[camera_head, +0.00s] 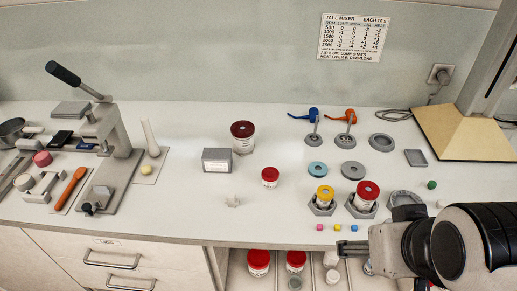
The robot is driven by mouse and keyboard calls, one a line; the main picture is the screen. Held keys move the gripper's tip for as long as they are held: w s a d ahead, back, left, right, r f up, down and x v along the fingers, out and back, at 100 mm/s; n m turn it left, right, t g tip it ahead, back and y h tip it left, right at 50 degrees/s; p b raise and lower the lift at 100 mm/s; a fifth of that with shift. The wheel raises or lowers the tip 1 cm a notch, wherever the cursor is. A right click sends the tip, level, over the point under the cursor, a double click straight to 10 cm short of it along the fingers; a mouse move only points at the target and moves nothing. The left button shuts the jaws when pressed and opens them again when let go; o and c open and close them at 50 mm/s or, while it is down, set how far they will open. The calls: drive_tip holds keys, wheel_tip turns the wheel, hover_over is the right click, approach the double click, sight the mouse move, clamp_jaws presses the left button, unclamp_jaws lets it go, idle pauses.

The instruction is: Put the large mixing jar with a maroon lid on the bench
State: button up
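My gripper (345,248) is at the lower right, by the bench's front edge, pointing left. It is well to the right and nearer the front than the maroon-lidded jar, and not touching it. The fingertips are small and dark, and I cannot tell whether they are apart. I see nothing clearly held in them.
A small red-lidded jar (270,177) stands mid-bench. Yellow-lidded (325,196) and red-lidded (367,194) jars sit in holders near my gripper. Red-lidded jars (258,262) stand below the bench. A lever press (112,140) is at left. Bench front centre-left is clear.

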drive_tip(key=w+a+r+n+t, duration=0.1)
drive_tip(key=w+r+n+t, duration=0.2)
drive_tip(key=w+n, duration=1.15)
drive_tip(key=w+r+n+t, duration=0.3)
drive_tip(key=w+n, duration=0.5)
drive_tip(key=w, duration=1.3)
drive_tip(key=n+g+y, duration=0.2)
drive_tip(key=n+y, duration=0.7)
drive_tip(key=n, duration=0.9)
hover_over(251, 136)
drive_tip(key=d, duration=0.8)
wheel_tip(251, 136, down, 12)
drive_tip(key=a+f+n+g, duration=0.1)
drive_tip(key=f+n, duration=0.1)
drive_tip(key=a+f+n+y, duration=0.1)
drive_tip(key=a+f+n, duration=0.1)
drive_tip(key=s+a+f+n+g+y, duration=0.1)
drive_tip(key=f+n, duration=0.1)
drive_tip(key=shift+a+f+g, duration=0.25)
drive_tip(key=shift+f+g, duration=0.05)
drive_tip(key=shift+f, duration=0.05)
drive_tip(key=shift+s+a+f+n+y, duration=0.2)
drive_tip(key=shift+f+n+y, duration=0.05)
drive_tip(key=shift+n+y, duration=0.15)
drive_tip(key=shift+x, duration=1.25)
